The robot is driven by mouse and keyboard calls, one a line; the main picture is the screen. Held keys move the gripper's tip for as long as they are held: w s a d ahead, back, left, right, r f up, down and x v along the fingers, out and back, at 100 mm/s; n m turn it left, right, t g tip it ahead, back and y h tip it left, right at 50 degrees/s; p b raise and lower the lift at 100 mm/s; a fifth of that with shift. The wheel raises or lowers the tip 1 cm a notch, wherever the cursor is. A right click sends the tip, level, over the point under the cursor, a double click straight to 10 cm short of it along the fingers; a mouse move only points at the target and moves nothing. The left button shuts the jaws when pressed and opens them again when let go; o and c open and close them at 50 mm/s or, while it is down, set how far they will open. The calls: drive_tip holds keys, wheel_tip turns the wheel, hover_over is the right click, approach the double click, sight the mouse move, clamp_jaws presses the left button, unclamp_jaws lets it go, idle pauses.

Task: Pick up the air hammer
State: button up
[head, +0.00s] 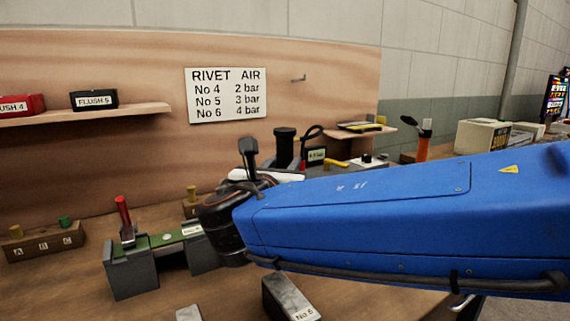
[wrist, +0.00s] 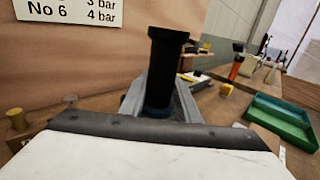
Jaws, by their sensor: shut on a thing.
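The air hammer (wrist: 165,65) appears to be the upright black cylinder with a wider top rim and a bluish band low down. It stands between the grey fingers of my gripper (wrist: 160,100), which is shut on it. In the head view the same black cylinder (head: 285,146) rises behind my blue arm. My arm hides most of the gripper there, and the hammer's lower part is hidden in both views. I cannot tell whether it touches the bench.
A grey fixture with a green strip (head: 165,239) stands at left, near a labelled wooden block (head: 42,247). A No 6 block (head: 290,297) lies in front. A green tray (wrist: 283,121) and an orange-handled tool (wrist: 236,68) are at right. The sign board is behind.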

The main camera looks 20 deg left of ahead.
wheel_tip(320, 180, up, 18)
idle(0.6)
